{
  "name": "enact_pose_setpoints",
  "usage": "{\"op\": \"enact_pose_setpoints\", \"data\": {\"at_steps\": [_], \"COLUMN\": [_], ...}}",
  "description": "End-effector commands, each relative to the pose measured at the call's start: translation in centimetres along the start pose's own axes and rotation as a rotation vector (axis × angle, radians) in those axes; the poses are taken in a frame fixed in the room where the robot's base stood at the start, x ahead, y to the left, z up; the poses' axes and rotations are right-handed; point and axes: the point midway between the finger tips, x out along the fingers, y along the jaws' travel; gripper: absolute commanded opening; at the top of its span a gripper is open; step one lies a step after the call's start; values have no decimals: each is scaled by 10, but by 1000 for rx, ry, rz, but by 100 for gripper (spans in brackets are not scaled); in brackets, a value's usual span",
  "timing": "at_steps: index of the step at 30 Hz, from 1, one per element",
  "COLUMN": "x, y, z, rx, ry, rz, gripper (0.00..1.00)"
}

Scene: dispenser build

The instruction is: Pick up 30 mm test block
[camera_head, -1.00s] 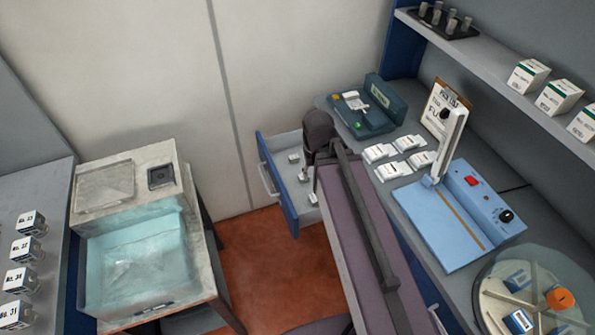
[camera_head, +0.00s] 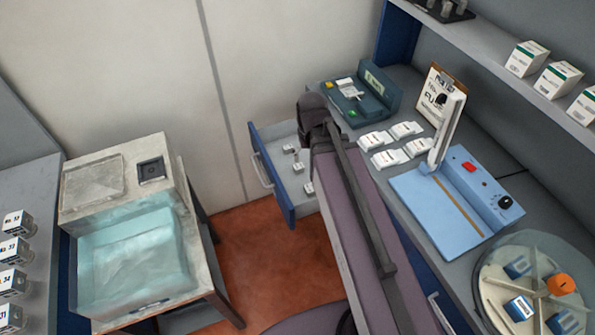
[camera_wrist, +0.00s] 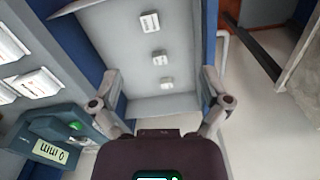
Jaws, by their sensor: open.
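Three small pale blocks with dark marks lie apart in an open drawer (camera_head: 289,210). They are a far block (camera_head: 288,149), a middle block (camera_head: 297,165) and a near block (camera_head: 308,187). The wrist view also shows a top block (camera_wrist: 150,22), a centre block (camera_wrist: 159,57) and a lower block (camera_wrist: 167,83). Their marks are too small to read, so I cannot tell which is the 30 mm test block. My gripper (camera_wrist: 160,83) is open and empty above the drawer, its fingers spread wide on either side of the lower block in the picture. The head view hides the fingers.
The drawer's walls border the blocks closely. The worktop beside it carries a green gauge (camera_head: 362,103) with a display, several white packs (camera_head: 390,157) and a blue device (camera_head: 440,213). A water basin (camera_head: 135,258) stands at left. Red floor lies between.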

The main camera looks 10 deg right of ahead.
Motion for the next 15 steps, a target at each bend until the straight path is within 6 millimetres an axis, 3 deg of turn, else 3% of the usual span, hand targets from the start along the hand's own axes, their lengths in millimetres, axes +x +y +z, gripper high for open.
{"op": "enact_pose_setpoints", "data": {"at_steps": [1, 15], "x": [14, 96], "y": [0, 7], "z": [-15, -125], "rx": [-9, -128], "ry": [0, 0], "rz": [0, -1], "gripper": [97, 97]}}
